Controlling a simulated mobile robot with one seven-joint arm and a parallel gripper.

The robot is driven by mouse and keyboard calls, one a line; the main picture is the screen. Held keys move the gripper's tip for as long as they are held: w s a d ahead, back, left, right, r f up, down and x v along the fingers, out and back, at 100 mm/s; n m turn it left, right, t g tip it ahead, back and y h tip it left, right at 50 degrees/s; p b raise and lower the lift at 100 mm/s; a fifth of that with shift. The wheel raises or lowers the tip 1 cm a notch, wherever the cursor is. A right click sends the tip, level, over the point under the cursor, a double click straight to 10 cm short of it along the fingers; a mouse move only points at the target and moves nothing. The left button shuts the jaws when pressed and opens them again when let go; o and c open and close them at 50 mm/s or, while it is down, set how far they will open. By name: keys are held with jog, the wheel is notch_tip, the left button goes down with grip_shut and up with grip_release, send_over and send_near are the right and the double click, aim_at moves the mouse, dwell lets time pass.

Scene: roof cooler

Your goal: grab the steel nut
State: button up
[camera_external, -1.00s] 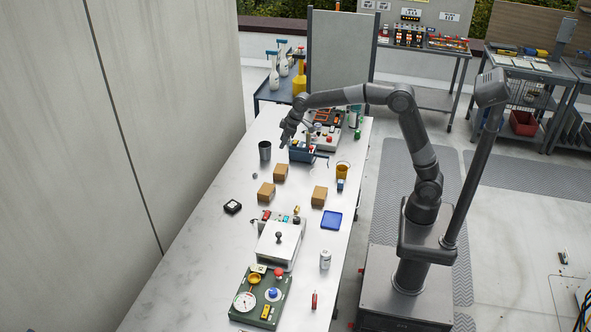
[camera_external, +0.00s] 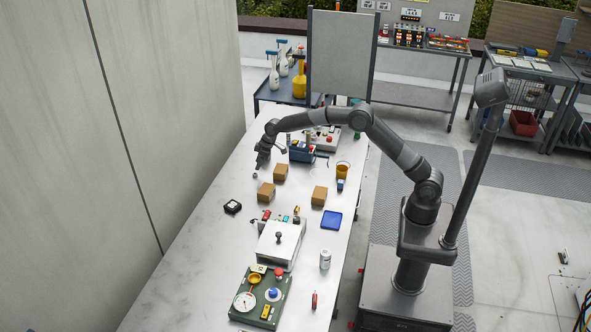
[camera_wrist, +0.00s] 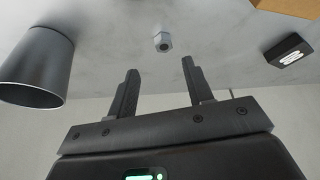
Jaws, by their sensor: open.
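The steel nut (camera_wrist: 162,41) is a small grey hexagonal piece with a dark hole. In the wrist view it lies on the pale tabletop at the upper middle, beyond and between the fingertips. In the external view the nut (camera_external: 255,175) is a tiny grey spot on the table, just below my gripper (camera_external: 259,166). In the wrist view my gripper (camera_wrist: 162,83) is open, with nothing between its two black fingers. The fingers are apart from the nut.
A dark grey cup (camera_wrist: 36,68) stands left of the nut in the wrist view. A black box (camera_wrist: 288,49) lies to its right, and cardboard shows at the top right. Cardboard boxes (camera_external: 266,192) stand nearby on the table (camera_external: 190,245). The left side of the table is mostly clear.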

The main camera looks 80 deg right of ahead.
aim_at(255, 174)
jog(key=x, duration=0.3)
jog(key=s+x, duration=0.1)
jog(key=x, duration=0.1)
jog(key=shift+a+f, duration=0.1)
jog(key=shift+a, duration=0.2)
jog(key=shift+w+f, duration=0.2)
jog(key=shift+f, duration=0.1)
jog(key=shift+c, duration=0.5)
grip_shut()
